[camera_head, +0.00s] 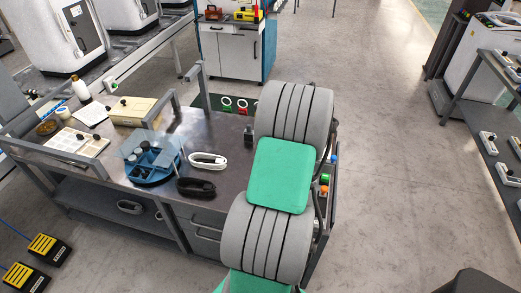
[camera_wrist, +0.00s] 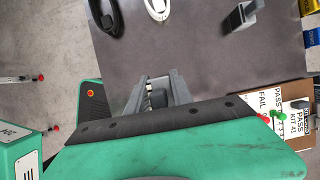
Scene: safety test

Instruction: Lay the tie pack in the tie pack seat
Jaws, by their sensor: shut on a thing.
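My gripper (camera_wrist: 155,88) shows in the wrist view beyond the green and black edge of my arm. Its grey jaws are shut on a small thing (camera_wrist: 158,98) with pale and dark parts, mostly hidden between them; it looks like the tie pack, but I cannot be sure. The gripper is over the near edge of the dark workbench (camera_wrist: 200,65). In the head view my arm hides the gripper and what it holds. I cannot pick out the tie pack seat in either view.
On the bench (camera_head: 225,135) lie a white looped coil (camera_head: 208,161), a black looped coil (camera_head: 195,187) and a blue round tray (camera_head: 152,166) under a clear cover. A small grey upright block (camera_wrist: 242,18) stands farther along. Labelled cards (camera_wrist: 285,110) are at the right.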

